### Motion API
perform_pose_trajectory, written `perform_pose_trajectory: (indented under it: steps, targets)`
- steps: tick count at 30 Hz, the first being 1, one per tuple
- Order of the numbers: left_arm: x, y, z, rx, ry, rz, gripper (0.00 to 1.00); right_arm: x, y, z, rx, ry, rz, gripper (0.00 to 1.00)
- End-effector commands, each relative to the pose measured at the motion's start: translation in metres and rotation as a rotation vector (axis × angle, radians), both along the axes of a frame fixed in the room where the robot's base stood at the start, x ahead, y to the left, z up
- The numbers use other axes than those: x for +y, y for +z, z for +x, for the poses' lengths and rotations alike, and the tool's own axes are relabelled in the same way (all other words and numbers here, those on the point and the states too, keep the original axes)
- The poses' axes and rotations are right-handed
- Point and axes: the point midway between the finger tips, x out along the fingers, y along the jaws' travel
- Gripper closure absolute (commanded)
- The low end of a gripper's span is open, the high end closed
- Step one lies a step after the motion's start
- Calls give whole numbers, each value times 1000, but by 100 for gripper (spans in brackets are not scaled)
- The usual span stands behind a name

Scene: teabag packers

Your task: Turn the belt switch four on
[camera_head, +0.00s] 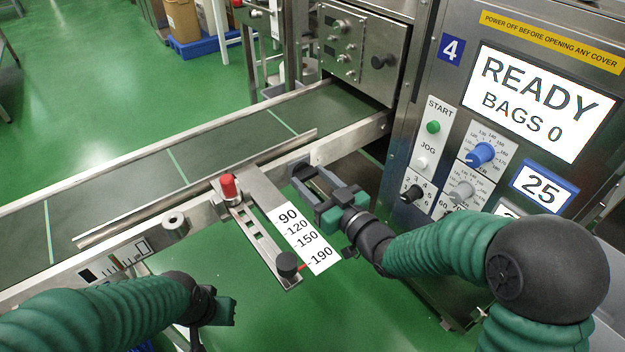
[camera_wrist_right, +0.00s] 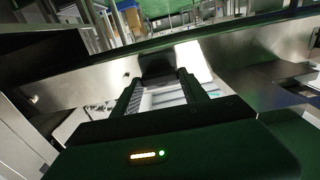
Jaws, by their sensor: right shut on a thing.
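The belt switch of machine four appears to be the small dark block (camera_head: 299,167) on the conveyor's metal side rail; its on or off position cannot be told. My right gripper (camera_head: 316,184) reaches it from the right and is shut on it, with its fingers partly hiding it. In the right wrist view the dark block (camera_wrist_right: 157,66) sits between the fingertips (camera_wrist_right: 160,82) against the metal rail. My left gripper (camera_head: 222,311) hangs low at the front, apart from the conveyor, and its jaws do not show clearly.
Machine four (camera_head: 415,110) stands at the right, with a screen (camera_head: 541,103) reading READY, BAGS 0. The conveyor belt (camera_head: 130,185) is empty. A red-topped clamp (camera_head: 229,187) and a slotted scale plate (camera_head: 262,238) jut out left of my right gripper.

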Motion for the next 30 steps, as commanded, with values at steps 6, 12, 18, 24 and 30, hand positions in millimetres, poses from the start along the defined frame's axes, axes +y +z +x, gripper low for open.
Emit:
perform_pose_trajectory:
  steps: [6, 12, 18, 24, 30]
  targets:
    - [0, 5, 0, 0, 0, 0, 100, 0, 1, 0, 18, 0, 21, 90]
    - [0, 20, 0, 0, 0, 0, 100, 0, 2, 0, 71, 0, 92, 90]
    - [0, 43, 0, 0, 0, 0, 100, -1, 4, 1, 164, -2, 217, 90]
    - [0, 68, 0, 0, 0, 0, 100, -2, 4, 1, 274, -4, 370, 90]
    - [0, 92, 0, 0, 0, 0, 100, -3, 3, 2, 386, -5, 524, 90]
